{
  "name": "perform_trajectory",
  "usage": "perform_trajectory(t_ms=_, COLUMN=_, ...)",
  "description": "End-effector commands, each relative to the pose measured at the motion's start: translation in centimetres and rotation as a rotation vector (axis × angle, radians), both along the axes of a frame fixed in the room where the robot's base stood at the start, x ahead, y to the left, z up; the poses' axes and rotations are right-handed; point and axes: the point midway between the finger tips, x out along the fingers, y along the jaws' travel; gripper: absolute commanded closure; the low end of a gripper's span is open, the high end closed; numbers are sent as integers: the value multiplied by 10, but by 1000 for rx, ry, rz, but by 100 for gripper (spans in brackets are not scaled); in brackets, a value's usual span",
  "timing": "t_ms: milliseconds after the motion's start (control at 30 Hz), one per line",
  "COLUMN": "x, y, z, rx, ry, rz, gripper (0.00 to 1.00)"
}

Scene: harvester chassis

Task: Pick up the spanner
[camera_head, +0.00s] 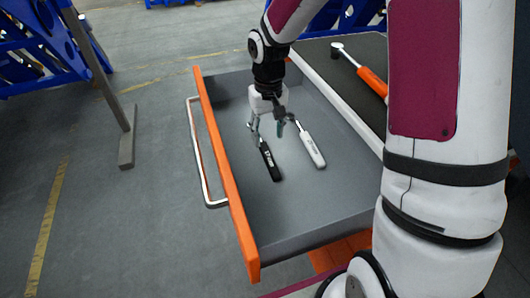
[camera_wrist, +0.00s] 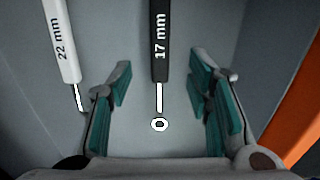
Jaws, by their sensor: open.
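Two hand tools lie in the open drawer (camera_head: 290,210). One has a black handle marked "17 mm" (camera_head: 271,165); in the wrist view the black tool (camera_wrist: 159,45) points toward me, with a thin shaft and small ring end. The other has a white handle (camera_head: 311,150); the wrist view shows this white tool (camera_wrist: 62,45) marked "22 mm" at the left. My gripper (camera_head: 266,127) is open over the drawer. In the wrist view, the teal pads of my gripper (camera_wrist: 161,95) stand apart on either side of the black tool's shaft, with nothing held.
The drawer's orange front (camera_head: 222,165) and metal handle (camera_head: 202,160) face left. An orange-handled tool (camera_head: 373,80) lies on the dark cabinet top at right. Blue frames (camera_head: 50,40) stand at the back left.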

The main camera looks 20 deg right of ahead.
Motion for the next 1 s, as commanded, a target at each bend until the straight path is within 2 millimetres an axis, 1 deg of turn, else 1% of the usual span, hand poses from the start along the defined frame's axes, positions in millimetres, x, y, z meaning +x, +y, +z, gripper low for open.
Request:
perform_trajectory(t_ms=33, x=-1, y=1, z=-11, rx=2, ry=3, rz=1, gripper=54)
perform_trajectory(t_ms=100, x=0, y=0, z=-21, rx=1, ry=3, rz=1, gripper=54)
perform_trajectory(t_ms=200, x=0, y=1, z=-31, rx=1, ry=1, rz=1, gripper=54)
perform_trajectory(t_ms=367, x=-1, y=0, z=-40, rx=1, ry=2, rz=1, gripper=54)
perform_trajectory(t_ms=467, x=-1, y=0, z=-51, rx=1, ry=2, rz=1, gripper=54)
perform_trajectory(t_ms=600, x=-1, y=0, z=-73, rx=1, ry=3, rz=1, gripper=54)
perform_trajectory(t_ms=700, x=-1, y=-1, z=-83, rx=0, ry=2, rz=1, gripper=54)
perform_trajectory(t_ms=800, x=0, y=-1, z=-88, rx=0, ry=0, rz=0, gripper=54)
perform_trajectory(t_ms=1000, x=0, y=-1, z=-88, rx=0, ry=-1, rz=0, gripper=54)
